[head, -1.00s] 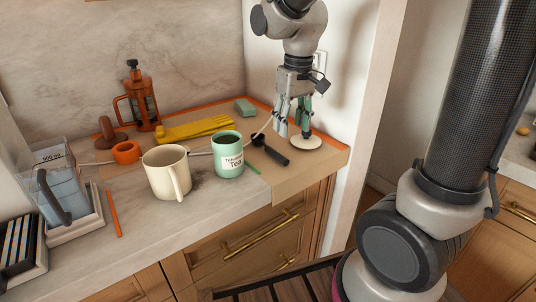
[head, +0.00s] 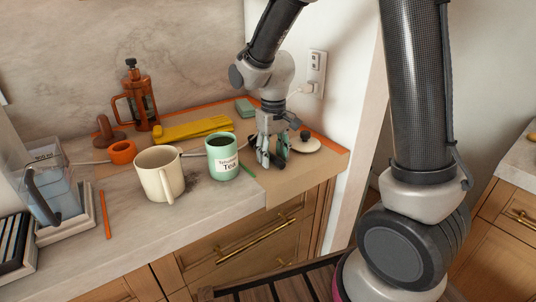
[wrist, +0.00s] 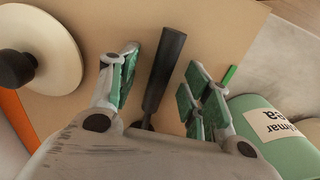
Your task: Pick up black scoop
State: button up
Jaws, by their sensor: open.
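The black scoop (wrist: 163,75) lies on the tan board, its dark handle showing in the wrist view between my open fingers. Its lower end is hidden behind my gripper's body in that view. My gripper (wrist: 155,85) is open, with green-padded fingers on either side of the handle and a gap on each side. In the head view my gripper (head: 272,160) points down at the board beside the green tea canister (head: 222,160), and it hides most of the scoop there.
A white lid with a black knob (head: 304,142) lies right of my gripper. The tea canister and a thin green stick (wrist: 229,76) are close on the other side. The wall is behind.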

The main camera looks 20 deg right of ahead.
aim_at(273, 154)
jog(key=shift+c, duration=0.2)
jog(key=c, duration=1)
notch_tip(273, 154, up, 10)
jog(key=shift+o, duration=1)
grip_shut()
